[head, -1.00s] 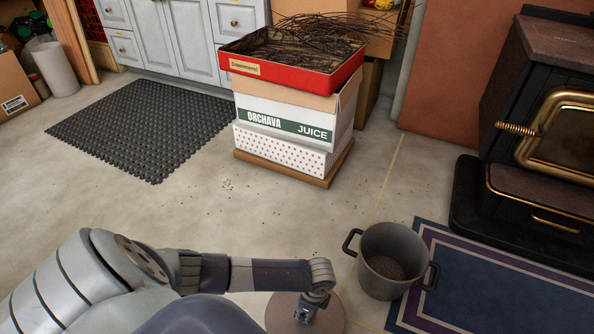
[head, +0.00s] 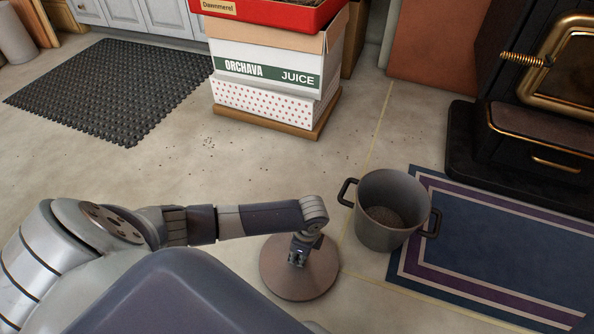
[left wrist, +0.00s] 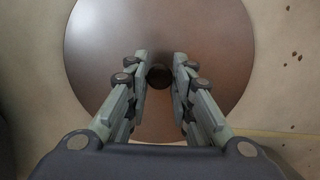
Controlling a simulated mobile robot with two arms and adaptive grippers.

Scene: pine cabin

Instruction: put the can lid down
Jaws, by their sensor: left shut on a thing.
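The can lid (head: 318,284) is a round brown disc just left of the can in the head view. It fills much of the left wrist view (left wrist: 160,28). My left gripper (head: 298,258) is above the lid's middle, shut on its small dark knob (left wrist: 159,76). The lid looks flat and close to the floor; I cannot tell whether it touches. The grey can (head: 378,240) stands open on the floor with two dark handles and grainy dark stuff inside. My right gripper is not in view.
A blue and purple rug (head: 480,240) lies right of the can, before a black stove (head: 540,150). Stacked boxes (head: 270,105) stand behind, with a red tray (head: 270,20) on top. A dark rubber mat (head: 105,90) lies at the left. The floor between is mostly clear.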

